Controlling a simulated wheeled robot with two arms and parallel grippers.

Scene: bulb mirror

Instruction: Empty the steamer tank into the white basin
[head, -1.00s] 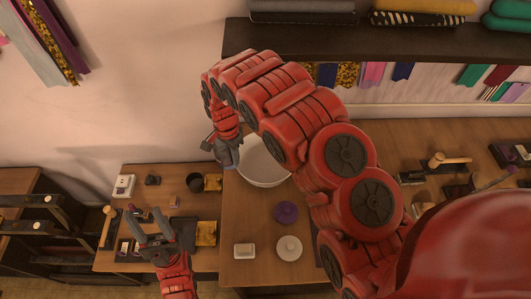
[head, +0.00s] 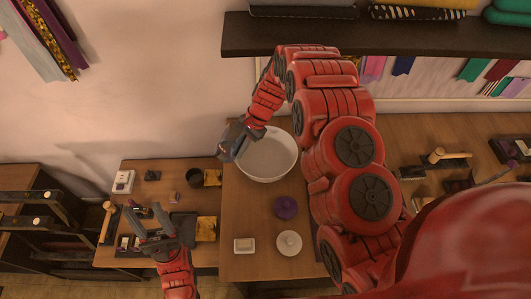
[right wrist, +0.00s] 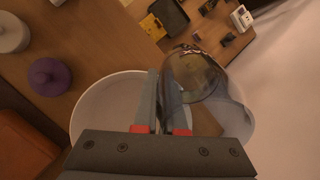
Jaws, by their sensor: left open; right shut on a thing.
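The white basin (head: 268,158) stands on the brown table under my right arm; its rim also shows in the right wrist view (right wrist: 88,108). My right gripper (head: 243,133) is shut on the clear steamer tank (head: 231,146), held above the basin's left rim. In the right wrist view the tank (right wrist: 195,73) shows a dark round part with "MAX" lettering. It looks tilted, but I cannot tell how much liquid it holds or whether any is flowing. My left gripper (head: 147,213) is open and empty over the lower left table.
A purple lidded pot (head: 286,207), a cream lidded pot (head: 289,243) and a white butter-dish-like box (head: 244,246) stand in front of the basin. A dark shelf (head: 300,38) hangs behind.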

